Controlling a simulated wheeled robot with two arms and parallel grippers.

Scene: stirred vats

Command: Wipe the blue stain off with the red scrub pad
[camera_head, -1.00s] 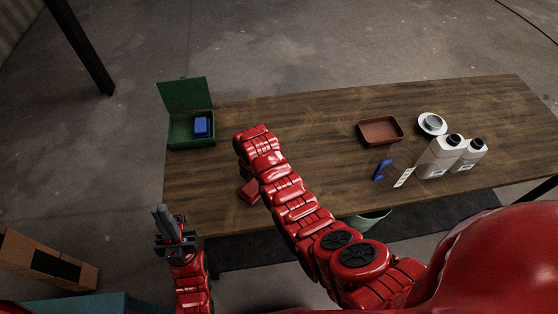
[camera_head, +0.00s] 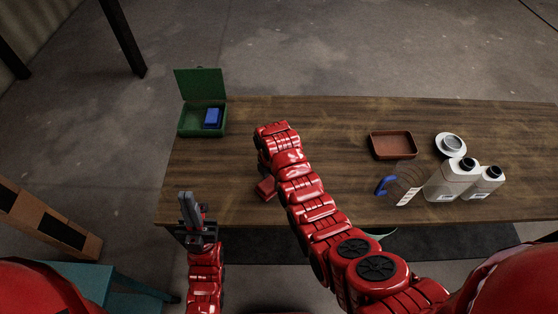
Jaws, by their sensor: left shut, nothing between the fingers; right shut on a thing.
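The red scrub pad (camera_head: 265,188) is on or just above the wooden table (camera_head: 340,195), near its front left, partly behind my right arm. My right arm reaches over the table and bends down there. My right gripper's fingers are hidden behind the arm, shut on the pad. I see no blue stain; my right arm covers part of the tabletop.
An open green box (camera_head: 183,133) with a blue block (camera_head: 212,118) stands at the back left. A brown tray (camera_head: 393,146), a white dish (camera_head: 450,145), a blue-handled wire tool (camera_head: 386,185) and two white bottles (camera_head: 449,182) stand on the right. The middle back is clear.

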